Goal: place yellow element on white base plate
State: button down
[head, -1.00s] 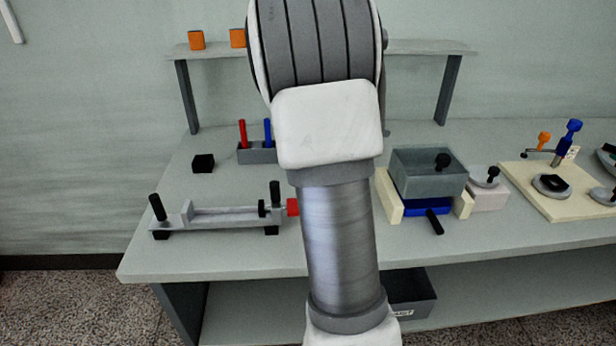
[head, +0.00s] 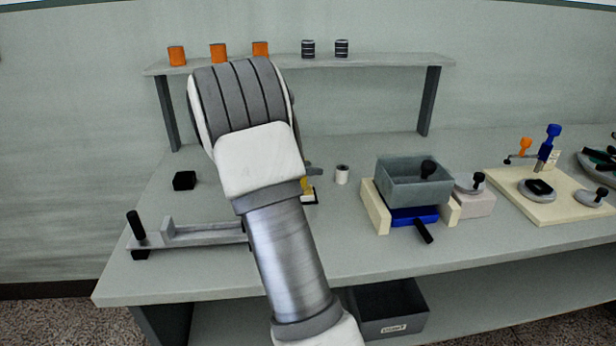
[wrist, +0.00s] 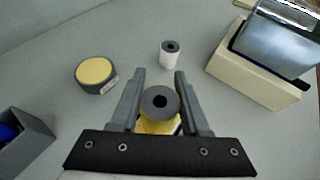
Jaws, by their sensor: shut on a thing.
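In the wrist view, my gripper (wrist: 160,75) has its two grey fingers on either side of the yellow element (wrist: 157,127). The element has a dark grey round top with a hole and a yellow body below, partly hidden by the gripper's black bar. In the head view, my arm hides most of the gripper; a small yellow patch with a white and black edge shows beside the arm, and I cannot tell what it belongs to. I cannot make out a white base plate for certain in either view.
A yellow-topped dark disc (wrist: 95,72) and a white spool (wrist: 170,55) stand beyond the fingers. A grey bin on a cream block (head: 375,207) stands right. A long grey fixture (head: 200,233) lies left, a black cube (head: 184,180) behind it.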

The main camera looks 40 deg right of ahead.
jog(key=shift+f, duration=0.9)
jog(key=shift+f, duration=0.1)
jog(key=shift+c, duration=1.9)
grip_release()
jog(key=shift+r, duration=0.2)
jog(key=p+v, duration=0.2)
jog(key=v, duration=1)
jog(key=s+a+r+m+t+y, duration=0.2)
jog(key=s+a+m+y, duration=0.4)
jog(key=s+a+m, duration=0.3)
jog(key=s+a+r+m+t+y, duration=0.3)
jog(key=s+a+m+y, duration=0.3)
jog(key=s+a, duration=0.8)
jog(key=s+r+m, duration=0.1)
jog(key=s+m, duration=0.1)
jog(key=m, duration=0.1)
jog(key=shift+s+r+y, duration=0.25)
jog(key=shift+s+y, duration=0.15)
